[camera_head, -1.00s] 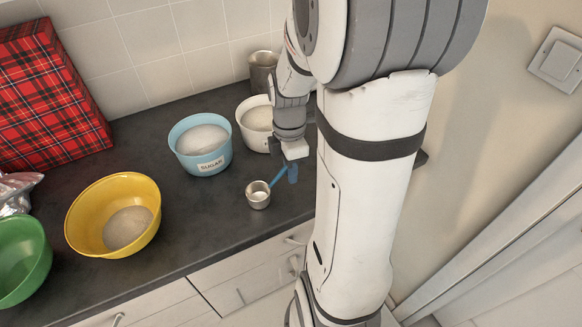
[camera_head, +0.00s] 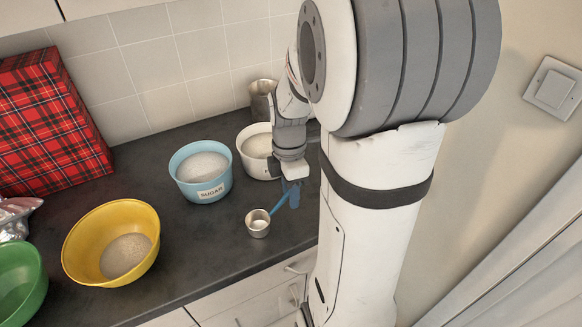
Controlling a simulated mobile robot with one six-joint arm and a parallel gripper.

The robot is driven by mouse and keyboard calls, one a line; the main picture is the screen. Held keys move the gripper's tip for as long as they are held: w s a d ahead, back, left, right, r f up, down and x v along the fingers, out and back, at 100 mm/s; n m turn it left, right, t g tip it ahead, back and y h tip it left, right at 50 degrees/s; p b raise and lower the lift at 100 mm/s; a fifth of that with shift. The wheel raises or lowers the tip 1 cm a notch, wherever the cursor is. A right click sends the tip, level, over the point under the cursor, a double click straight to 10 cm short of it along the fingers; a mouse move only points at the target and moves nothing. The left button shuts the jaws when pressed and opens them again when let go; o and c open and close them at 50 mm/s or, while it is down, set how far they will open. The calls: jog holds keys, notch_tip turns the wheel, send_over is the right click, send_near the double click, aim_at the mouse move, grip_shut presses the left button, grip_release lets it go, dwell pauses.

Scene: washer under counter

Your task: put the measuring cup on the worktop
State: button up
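The measuring cup (camera_head: 258,223) is a small metal cup with a blue handle (camera_head: 281,205) that slants up to the right. It appears upright, at or just above the dark worktop (camera_head: 215,243), in front of the blue sugar bowl. I cannot tell whether it touches the surface. My gripper (camera_head: 293,190) points down at the far end of the handle. Its fingers are small and partly merge with the blue handle, so their opening and any grip are unclear.
The blue sugar bowl (camera_head: 201,190) and a white bowl (camera_head: 247,150) stand behind the cup. A metal container (camera_head: 262,99) is at the back. A yellow bowl (camera_head: 88,242), a green bowl (camera_head: 38,285) and a red plaid box (camera_head: 45,125) are left. The worktop between yellow bowl and cup is clear.

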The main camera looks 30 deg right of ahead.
notch_tip(320, 180, up, 10)
jog(key=w, duration=0.1)
jog(key=s+a+m+t, duration=0.4)
jog(key=s+a+m, duration=0.4)
jog(key=m, duration=0.8)
jog(key=shift+f+t+h, duration=0.3)
jog(key=shift+f, duration=0.1)
dwell(0.4)
